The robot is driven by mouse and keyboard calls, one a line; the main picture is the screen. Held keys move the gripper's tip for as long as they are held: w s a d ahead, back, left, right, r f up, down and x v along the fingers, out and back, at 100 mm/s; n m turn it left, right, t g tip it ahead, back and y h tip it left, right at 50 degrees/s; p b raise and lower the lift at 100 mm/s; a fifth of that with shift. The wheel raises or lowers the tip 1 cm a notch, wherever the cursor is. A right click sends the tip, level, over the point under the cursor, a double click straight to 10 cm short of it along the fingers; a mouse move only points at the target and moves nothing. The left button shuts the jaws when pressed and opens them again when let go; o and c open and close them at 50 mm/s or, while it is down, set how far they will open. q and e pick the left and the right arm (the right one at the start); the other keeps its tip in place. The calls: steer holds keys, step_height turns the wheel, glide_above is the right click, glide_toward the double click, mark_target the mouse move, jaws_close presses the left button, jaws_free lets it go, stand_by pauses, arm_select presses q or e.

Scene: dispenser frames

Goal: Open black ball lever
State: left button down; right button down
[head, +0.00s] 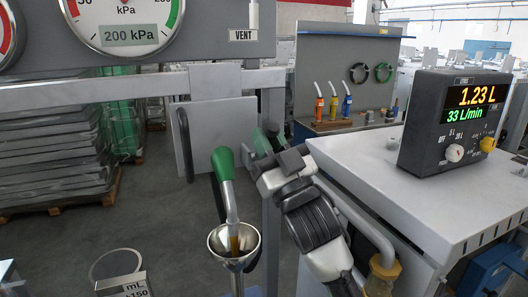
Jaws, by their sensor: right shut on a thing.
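My right gripper (267,152) reaches in from the lower right and is shut at the middle of the view. A small dark rounded knob (270,128) shows at its fingertips; it looks like the black ball lever, mostly hidden by the fingers. My left gripper is not in view.
A meter box (454,122) reading 1.23 L and 33 L/min stands on the grey cabinet top (385,170) at right. A gauge panel (200,48) with a VENT label hangs above left.

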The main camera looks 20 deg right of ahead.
steer(key=shift+s+r+n+y, duration=0.25)
steer(key=shift+s+n+y, duration=0.05)
steer(key=shift+s, duration=0.05)
steer(key=shift+t, duration=0.3)
steer(key=c, duration=1.1)
jaws_free()
steer(key=shift+c, duration=0.2)
steer(key=shift+s, duration=0.3)
steer(key=shift+w+f+b, duration=0.1)
steer(key=shift+f+b, duration=0.15)
steer(key=shift+b, duration=0.1)
steer(key=b+v, duration=0.1)
steer(key=v, duration=0.4)
steer(key=b+v, duration=0.2)
steer(key=v, duration=0.3)
steer(key=shift+s+d, duration=0.15)
steer(key=shift+s, duration=0.3)
